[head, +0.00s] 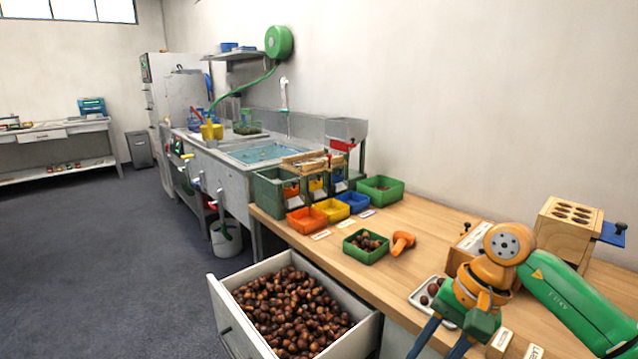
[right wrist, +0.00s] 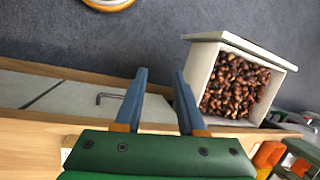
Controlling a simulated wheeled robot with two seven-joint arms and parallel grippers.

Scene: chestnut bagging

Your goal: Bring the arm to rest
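My right arm comes in from the right in the head view. Its green and orange wrist hangs over the front right of the wooden bench (head: 400,240), with the blue fingers of my right gripper (head: 430,352) pointing down toward the picture's bottom edge. In the right wrist view my right gripper (right wrist: 160,72) has its two fingers apart and nothing between them. The fingers appear beside the bench front, clear of the open drawer. My left gripper is not in view.
An open drawer (head: 222,318) full of chestnuts (head: 290,310) juts from the bench; it also shows in the wrist view (right wrist: 205,60). A white tray (head: 420,298), a green bin (head: 366,258), an orange tool (head: 402,242) and a wooden block (head: 560,235) stand near my right arm.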

